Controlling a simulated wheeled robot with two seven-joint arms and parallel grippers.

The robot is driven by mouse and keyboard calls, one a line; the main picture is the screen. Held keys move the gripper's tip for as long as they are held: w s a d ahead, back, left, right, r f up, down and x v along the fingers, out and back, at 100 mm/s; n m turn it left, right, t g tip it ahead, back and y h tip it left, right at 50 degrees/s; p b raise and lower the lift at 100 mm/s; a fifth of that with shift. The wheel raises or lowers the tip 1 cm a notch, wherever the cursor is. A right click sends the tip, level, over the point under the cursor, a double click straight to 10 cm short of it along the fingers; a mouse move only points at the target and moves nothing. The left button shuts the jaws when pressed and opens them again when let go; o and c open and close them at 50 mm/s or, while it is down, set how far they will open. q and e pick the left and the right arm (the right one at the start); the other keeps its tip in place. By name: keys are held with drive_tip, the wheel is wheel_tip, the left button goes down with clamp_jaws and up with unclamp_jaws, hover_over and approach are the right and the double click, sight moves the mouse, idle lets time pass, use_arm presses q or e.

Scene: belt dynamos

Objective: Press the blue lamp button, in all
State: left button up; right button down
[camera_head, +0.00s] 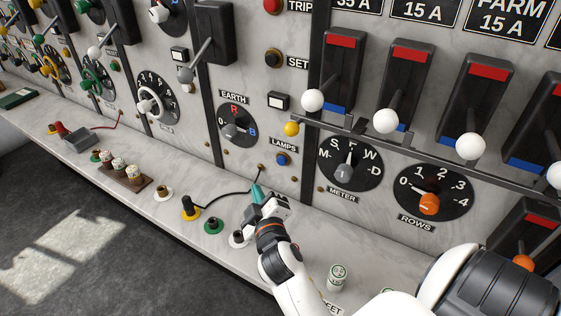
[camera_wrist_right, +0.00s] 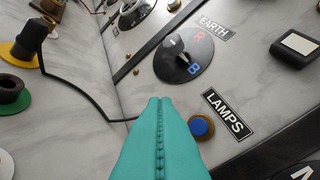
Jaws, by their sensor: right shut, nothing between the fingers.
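The blue lamp button (camera_head: 282,159) sits in a brass ring on the marble panel, just under the LAMPS label (camera_head: 284,146). In the right wrist view the blue button (camera_wrist_right: 199,127) is close to the right of my fingertips, beside the LAMPS label (camera_wrist_right: 226,114). My right gripper (camera_head: 257,191) has teal fingers shut together with nothing between them. It is below and left of the button in the head view, and apart from it. The fingertips (camera_wrist_right: 160,101) also show in the right wrist view. My left gripper is not in view.
The EARTH dial (camera_head: 237,125) is up and left of the button. A black cable runs from the yellow-based plug (camera_head: 190,207) to the panel behind my fingers. Levers with white knobs (camera_head: 313,100) and a rail stand to the right. The METER dial (camera_head: 350,164) is right of the button.

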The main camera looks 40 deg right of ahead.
sight(277, 160)
drive_tip(key=w+d+p, duration=0.1)
drive_tip(key=w+d, duration=0.2)
drive_tip(key=d, duration=0.5)
drive_tip(key=shift+w+p, duration=0.15)
drive_tip(key=shift+p, duration=0.2)
idle(1.6)
drive_tip(key=shift+d, duration=0.15)
drive_tip(key=shift+w+d, duration=0.15)
drive_tip(key=shift+d, duration=0.1)
drive_tip(key=shift+w+d+p, duration=0.2)
drive_tip(key=shift+d+p, duration=0.15)
drive_tip(key=shift+d, duration=0.15)
idle(0.8)
drive_tip(key=shift+s+a, duration=0.4)
drive_tip(key=shift+a, duration=0.45)
